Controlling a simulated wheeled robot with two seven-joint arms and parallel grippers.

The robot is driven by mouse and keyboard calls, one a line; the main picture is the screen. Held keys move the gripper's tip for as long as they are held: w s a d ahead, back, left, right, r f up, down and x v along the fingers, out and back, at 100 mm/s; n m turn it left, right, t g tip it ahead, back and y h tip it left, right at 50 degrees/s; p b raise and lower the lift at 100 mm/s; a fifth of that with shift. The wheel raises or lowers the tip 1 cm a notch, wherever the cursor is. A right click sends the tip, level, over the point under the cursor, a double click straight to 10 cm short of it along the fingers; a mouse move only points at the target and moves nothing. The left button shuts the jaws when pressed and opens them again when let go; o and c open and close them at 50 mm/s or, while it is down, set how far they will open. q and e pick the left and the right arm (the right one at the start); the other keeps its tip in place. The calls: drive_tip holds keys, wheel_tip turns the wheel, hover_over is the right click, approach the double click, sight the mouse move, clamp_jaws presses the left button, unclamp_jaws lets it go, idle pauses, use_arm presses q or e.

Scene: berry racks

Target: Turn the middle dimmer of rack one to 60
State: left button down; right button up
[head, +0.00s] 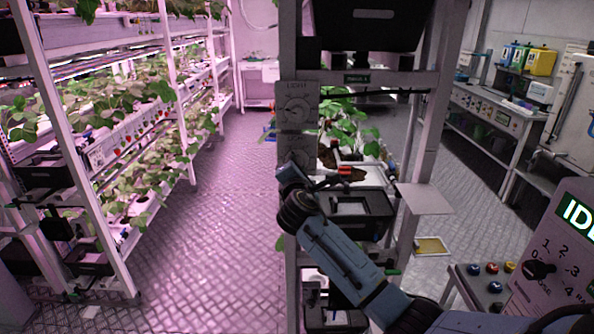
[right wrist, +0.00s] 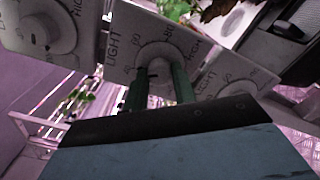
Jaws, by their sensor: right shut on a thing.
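Grey dimmer plates marked LIGHT are fixed to the front post of the rack. In the head view the upper dimmer (head: 297,107) is clear, and the middle dimmer (head: 298,147) below it is partly covered by my right gripper (head: 289,172). In the right wrist view the middle dimmer plate (right wrist: 120,40) faces me with its knob between the two dark fingers of my right gripper (right wrist: 159,76), shut on it. The knob's pointer setting cannot be read. Another dimmer (right wrist: 45,34) is at the left and a third (right wrist: 232,78) at the right. My left gripper is not in view.
The rack's shelves hold leafy plants (head: 352,125) and a black tray (head: 362,208) just right of my gripper. A white flat panel (head: 424,198) juts out further right. A console (head: 560,250) stands at lower right. The aisle floor (head: 205,230) at the left is free.

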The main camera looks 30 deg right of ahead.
drive_tip(key=m+b, duration=0.3)
drive_tip(key=m, duration=0.7)
drive_tip(key=shift+b, duration=0.35)
drive_tip(key=shift+m, duration=0.4)
drive_tip(key=o, duration=1)
drive_tip(key=v, duration=1.3)
drive_tip(key=shift+a+b, duration=0.15)
drive_tip(key=shift+b, duration=0.25)
